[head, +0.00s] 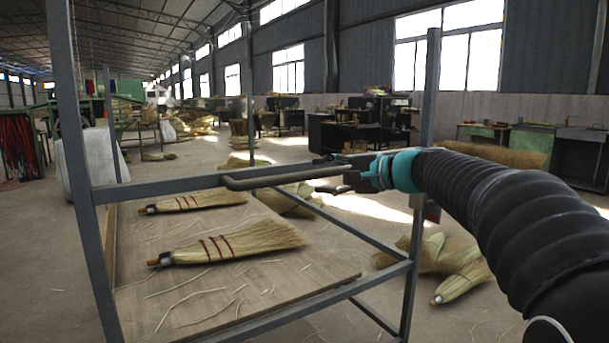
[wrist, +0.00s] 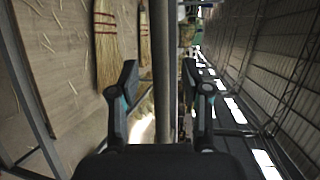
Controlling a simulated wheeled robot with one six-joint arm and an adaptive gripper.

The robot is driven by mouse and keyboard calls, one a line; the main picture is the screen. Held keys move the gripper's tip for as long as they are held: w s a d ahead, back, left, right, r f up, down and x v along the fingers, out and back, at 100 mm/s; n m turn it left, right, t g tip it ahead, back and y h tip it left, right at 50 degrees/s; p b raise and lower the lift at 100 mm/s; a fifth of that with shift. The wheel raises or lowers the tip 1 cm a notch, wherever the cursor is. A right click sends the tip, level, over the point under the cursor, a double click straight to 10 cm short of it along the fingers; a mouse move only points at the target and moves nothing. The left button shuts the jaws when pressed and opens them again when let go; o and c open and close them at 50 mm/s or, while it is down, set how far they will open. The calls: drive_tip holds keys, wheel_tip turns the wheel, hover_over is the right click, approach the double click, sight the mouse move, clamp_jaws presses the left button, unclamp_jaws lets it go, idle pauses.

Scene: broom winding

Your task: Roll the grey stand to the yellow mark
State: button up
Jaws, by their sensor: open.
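The grey stand (head: 80,185) is a metal frame with tall posts and a low wooden shelf (head: 320,262), close in front of me in the head view. In the wrist view the bar (wrist: 160,35) passes lengthwise between the fingers of my gripper (wrist: 160,82). The fingers are apart, with a gap on each side of the bar. In the head view my gripper (head: 345,172) is at the bar's right end, partly hidden by its own wrist. I see no yellow mark in either view.
Two straw brooms (head: 235,241) (head: 195,202) and loose straws lie on the shelf. Straw bundles (head: 450,265) lie on the floor right of the stand. Workbenches (head: 535,145) line the right wall. A pale sack (head: 90,160) is behind the left post. Open floor lies beyond.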

sight(309, 176)
drive_tip(key=x, duration=0.5)
drive_tip(key=shift+w+a, duration=0.2)
drive_tip(key=shift+a, duration=0.15)
clamp_jaws()
